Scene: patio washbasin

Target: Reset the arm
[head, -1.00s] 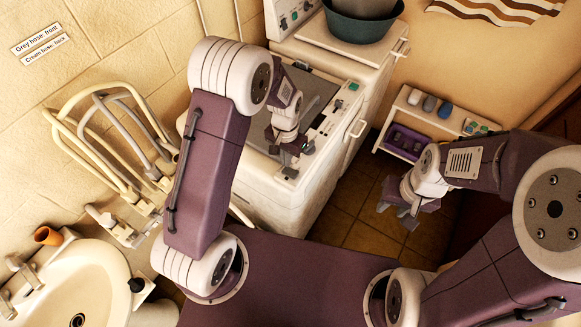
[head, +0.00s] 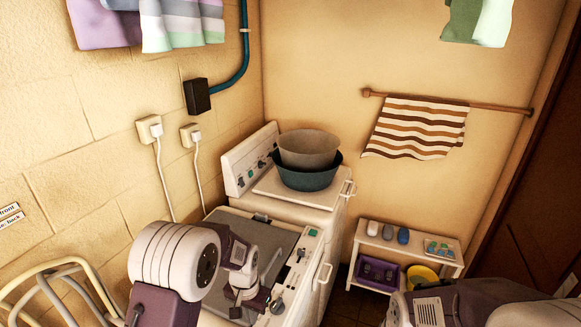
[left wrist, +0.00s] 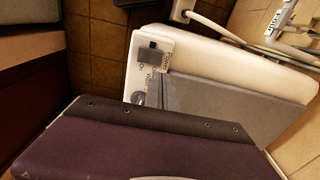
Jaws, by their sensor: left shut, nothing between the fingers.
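My left arm (head: 175,262) rises from the bottom of the head view, with a white banded joint and purple links. Its gripper (head: 262,303) hangs over the front washing machine (head: 255,237), near the control strip. The gripper is shut and empty. The left wrist view shows the machine's grey lid (left wrist: 225,100) and a dark knob on its white panel, with no fingertips visible. My right arm (head: 480,303) shows only in part at the bottom right; its gripper is out of the picture.
A second machine behind carries two stacked basins (head: 308,160). A low shelf (head: 408,245) at the right holds small items, a purple crate (head: 378,273) and a yellow bowl (head: 422,276). A striped towel (head: 415,127) hangs on the back wall.

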